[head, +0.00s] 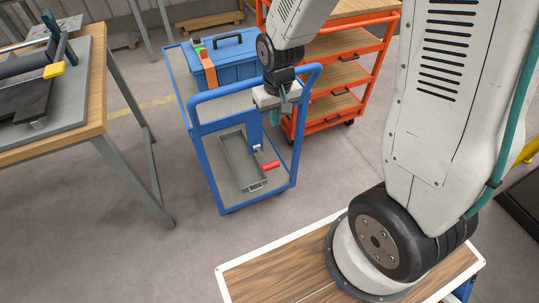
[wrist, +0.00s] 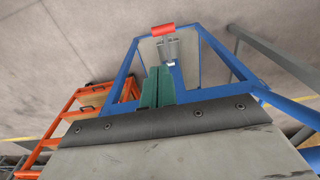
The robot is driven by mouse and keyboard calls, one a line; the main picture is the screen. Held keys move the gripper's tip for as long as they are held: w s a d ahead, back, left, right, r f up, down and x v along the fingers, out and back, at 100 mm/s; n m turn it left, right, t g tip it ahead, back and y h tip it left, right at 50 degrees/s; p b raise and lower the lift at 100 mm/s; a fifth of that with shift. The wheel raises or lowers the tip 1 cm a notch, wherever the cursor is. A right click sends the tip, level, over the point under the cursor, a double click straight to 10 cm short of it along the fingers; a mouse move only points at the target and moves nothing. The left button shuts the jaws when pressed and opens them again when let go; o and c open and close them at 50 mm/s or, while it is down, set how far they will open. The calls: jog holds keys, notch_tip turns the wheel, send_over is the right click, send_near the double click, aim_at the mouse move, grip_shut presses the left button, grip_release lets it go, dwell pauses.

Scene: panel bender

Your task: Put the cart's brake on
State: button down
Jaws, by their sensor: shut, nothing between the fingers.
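The blue cart (head: 207,160) stands in the middle of the head view, with a raised push handle at its near end. A red grip (head: 271,165) on a short lever at a small bracket sticks out at that end, below the handle; it looks like the brake lever. The wrist view shows the red grip (wrist: 163,29) at the top, beyond my fingertips. My gripper (head: 284,106) has teal fingers, shut and empty, and is above the lever near the handle's right side. In the wrist view my gripper (wrist: 157,72) is apart from the red grip.
An orange shelf cart (head: 335,84) stands close on the right. A wooden-topped workbench (head: 95,92) is at the left. The floor in front of the cart is clear.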

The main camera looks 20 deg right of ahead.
send_over(269, 162)
notch_tip(269, 162, down, 9)
jog(key=shift+s+f, duration=0.1)
jog(key=shift+s, duration=0.35)
jog(key=f, duration=1)
jog(key=shift+w, duration=0.2)
jog(key=shift+f, duration=0.1)
